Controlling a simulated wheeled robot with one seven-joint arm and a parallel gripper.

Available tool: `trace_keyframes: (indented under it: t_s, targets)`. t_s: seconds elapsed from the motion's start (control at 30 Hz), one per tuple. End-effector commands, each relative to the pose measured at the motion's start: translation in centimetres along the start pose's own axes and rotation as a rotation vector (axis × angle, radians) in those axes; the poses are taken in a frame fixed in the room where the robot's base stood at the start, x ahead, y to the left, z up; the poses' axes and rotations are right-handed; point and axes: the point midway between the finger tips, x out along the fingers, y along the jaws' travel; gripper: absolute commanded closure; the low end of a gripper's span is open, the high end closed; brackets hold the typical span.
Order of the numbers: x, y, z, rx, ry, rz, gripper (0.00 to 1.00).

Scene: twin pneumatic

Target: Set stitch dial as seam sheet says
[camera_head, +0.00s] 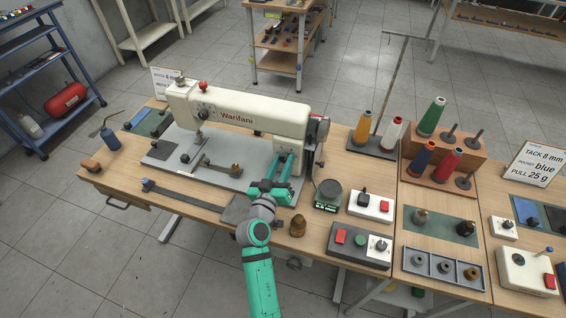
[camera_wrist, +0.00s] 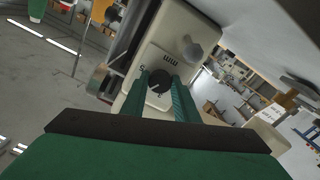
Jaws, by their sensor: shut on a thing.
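The cream sewing machine (camera_head: 235,116) marked Wanfani stands on a grey plate on the table. My gripper (camera_head: 289,158) reaches its right-hand pillar. In the wrist view, my gripper (camera_wrist: 162,84) has its two green fingers on either side of the dark round stitch dial (camera_wrist: 159,80), shut on it. The dial plate carries "mm" and a figure that looks like 5; the pointer setting is not readable. In the head view the dial is hidden by my gripper.
Another card (camera_head: 166,82) stands behind the machine, only partly legible. Thread cones (camera_head: 432,117) stand on the right. A small device with a green readout (camera_head: 326,207) and a switch box (camera_head: 371,205) lie right of my arm. A brown knob-like piece (camera_head: 298,226) stands close beside my arm.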

Motion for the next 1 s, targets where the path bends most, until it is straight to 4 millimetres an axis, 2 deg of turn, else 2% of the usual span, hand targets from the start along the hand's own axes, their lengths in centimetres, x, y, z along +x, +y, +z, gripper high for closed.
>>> trace_keyframes:
  t_s: [0.37, 0.4, 0.47, 0.8, 1.0]
  targets:
    - [-0.1, -0.2, 0.1, 0.003, -0.003, -0.003, 0.95]
    - [-0.1, -0.1, 0.2, 0.002, -0.003, -0.003, 0.65]
    - [-0.1, -0.1, 0.1, 0.002, -0.002, -0.002, 0.54]
    - [-0.3, -0.1, 0.1, 0.002, -0.001, -0.001, 0.54]
    - [-2.7, -0.1, 0.1, 0.003, -0.001, -0.003, 0.54]
